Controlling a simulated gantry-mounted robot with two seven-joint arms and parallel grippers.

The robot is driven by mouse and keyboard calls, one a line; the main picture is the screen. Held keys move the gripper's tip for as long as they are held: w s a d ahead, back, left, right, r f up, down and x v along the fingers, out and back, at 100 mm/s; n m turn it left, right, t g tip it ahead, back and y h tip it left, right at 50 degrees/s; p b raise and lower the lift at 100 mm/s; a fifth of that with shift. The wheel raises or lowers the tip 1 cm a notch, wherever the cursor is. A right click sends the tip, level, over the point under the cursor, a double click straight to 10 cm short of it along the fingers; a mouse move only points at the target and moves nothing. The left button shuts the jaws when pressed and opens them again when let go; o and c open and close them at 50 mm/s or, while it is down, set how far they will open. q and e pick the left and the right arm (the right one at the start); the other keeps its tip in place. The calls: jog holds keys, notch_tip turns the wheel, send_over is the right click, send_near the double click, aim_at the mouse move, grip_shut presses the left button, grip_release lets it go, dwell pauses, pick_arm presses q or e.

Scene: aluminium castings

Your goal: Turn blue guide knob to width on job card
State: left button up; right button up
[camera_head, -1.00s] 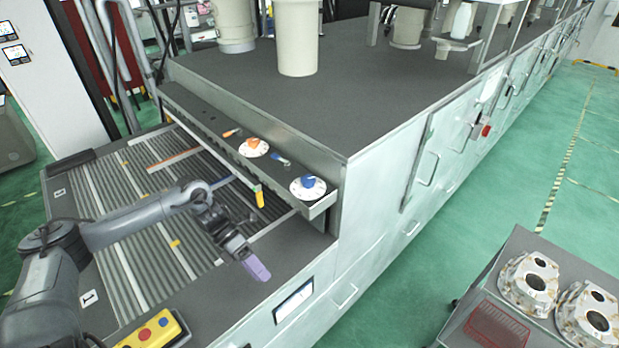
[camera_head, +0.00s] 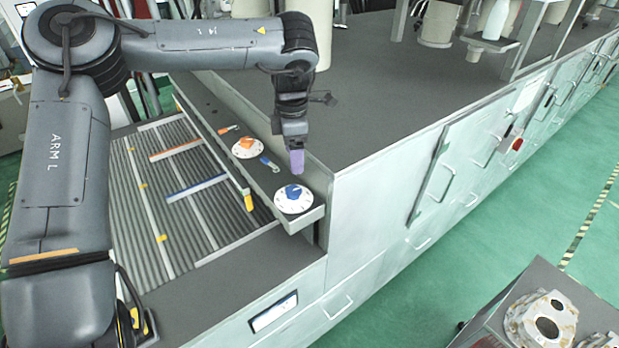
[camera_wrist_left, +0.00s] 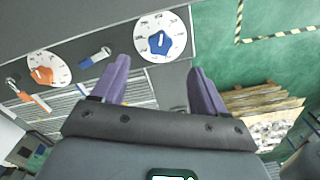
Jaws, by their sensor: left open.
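The blue guide knob (camera_head: 293,192) sits on a white round dial on the shelf at the machine's edge. It also shows in the left wrist view (camera_wrist_left: 159,43), ahead of and between the fingertips. My left gripper (camera_head: 297,165) points down just above the blue knob, apart from it. In the left wrist view its two purple fingers (camera_wrist_left: 155,80) are spread with nothing between them. An orange knob (camera_head: 245,143) on a similar dial is farther along the shelf. The dial markings are too small to read. No job card can be made out. My right gripper is not in view.
A blue lever (camera_head: 269,163) and an orange lever (camera_head: 228,129) lie beside the dials. The shelf's raised back wall stands close to the blue dial. A ribbed bed (camera_head: 190,200) with guide bars lies left. Castings (camera_head: 541,318) sit on a cart at lower right.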

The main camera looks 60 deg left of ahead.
aim_at(295, 189)
pick_arm(q)
jog(key=f, duration=0.3)
jog(key=shift+s+f, duration=0.1)
jog(key=shift+s, duration=0.1)
notch_tip(295, 189, down, 6)
jog(key=shift+r+p, duration=0.1)
jog(key=shift+p, duration=0.65)
jog(key=shift+w+f, duration=0.1)
jog(key=shift+f, duration=0.65)
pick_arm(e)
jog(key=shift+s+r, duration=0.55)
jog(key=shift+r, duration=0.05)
pick_arm(q)
jog(key=c, duration=1.1)
jog(key=shift+o, duration=0.2)
jog(key=shift+n, duration=0.3)
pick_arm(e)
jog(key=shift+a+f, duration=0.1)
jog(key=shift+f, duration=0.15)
